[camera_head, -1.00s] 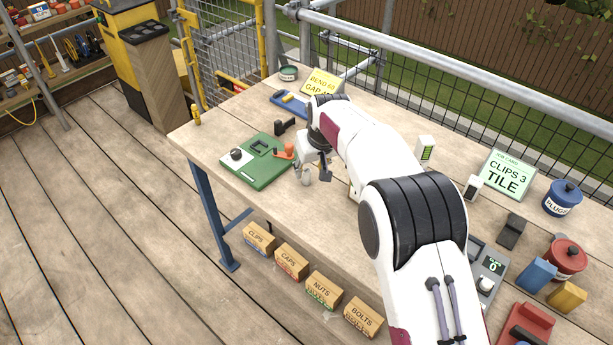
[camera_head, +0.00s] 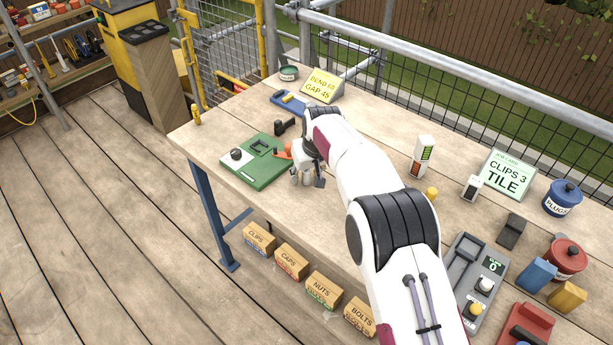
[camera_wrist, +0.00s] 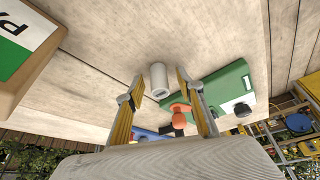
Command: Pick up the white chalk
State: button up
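The white chalk (camera_wrist: 159,80) is a short pale cylinder on the wooden bench, seen in the wrist view. My gripper (camera_wrist: 160,82) is open, with one finger on each side of the chalk and visible gaps to both. I cannot tell whether the fingertips are level with it or short of it. In the head view my gripper (camera_head: 307,180) points down at the bench, just right of the green board. I cannot make out the chalk clearly there, near the fingers.
The green board (camera_head: 262,181) with an orange-handled tool (camera_head: 283,154) lies close beside my gripper. A black tool (camera_head: 285,127) and a blue tray (camera_head: 290,103) lie behind. In the wrist view a box (camera_wrist: 30,45) with a green-and-white label stands at upper left. Bare bench lies in front.

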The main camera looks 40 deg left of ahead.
dwell(0.3)
jog(key=c, duration=1)
jog(key=shift+r, duration=1.85)
jog(key=shift+s+d+f, duration=0.1)
jog(key=shift+s+d, duration=1.35)
jog(key=shift+d, duration=1.15)
jog(key=shift+s+d+r, duration=0.1)
jog(key=shift+s+d, duration=1.4)
jog(key=shift+d, duration=1.15)
jog(key=shift+s+d+f, duration=0.1)
jog(key=shift+s+d, duration=1.35)
jog(key=shift+d, duration=1.15)
